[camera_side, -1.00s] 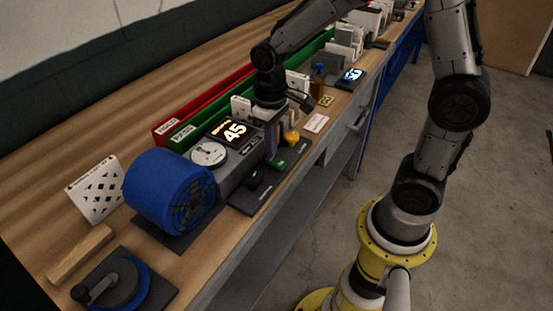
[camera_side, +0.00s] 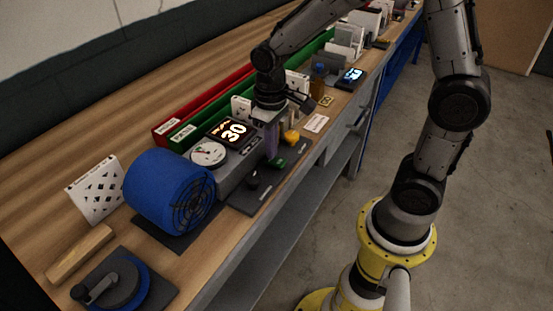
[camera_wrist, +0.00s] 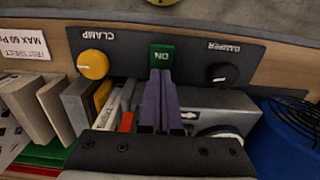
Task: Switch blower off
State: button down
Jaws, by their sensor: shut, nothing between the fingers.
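The blower is a blue drum (camera_side: 165,185) with a dark round grille, at the near left of the bench in the side view. Its blue edge also shows at the right of the wrist view (camera_wrist: 275,145). The green switch (camera_wrist: 162,55) reads ON in the wrist view, between the CLAMP and DAMPER knobs. It is a small green patch in the side view (camera_side: 278,162). My gripper (camera_wrist: 161,80) is shut and empty, its purple fingers just beside the switch; I cannot tell whether they touch it. It also shows in the side view (camera_side: 272,154).
The yellow clamp knob (camera_wrist: 93,64) and black damper knob (camera_wrist: 222,74) flank the switch. A display (camera_side: 232,132) reads 30 beside a round gauge (camera_side: 208,153). Red (camera_side: 200,107) and green (camera_side: 215,112) trays run behind. Boxes stand close below the fingers.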

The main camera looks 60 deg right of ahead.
notch_tip(320, 180, up, 6)
jog(key=shift+r, duration=0.15)
dwell(0.6)
jog(key=s+r+t, duration=0.3)
jog(key=s+r, duration=0.2)
jog(key=r, duration=0.2)
jog(key=s+t, duration=0.2)
jog(key=s, duration=0.8)
jog(key=shift+s+d+f+t, duration=0.15)
jog(key=shift+d+f+t, duration=0.15)
jog(key=shift+f, duration=0.1)
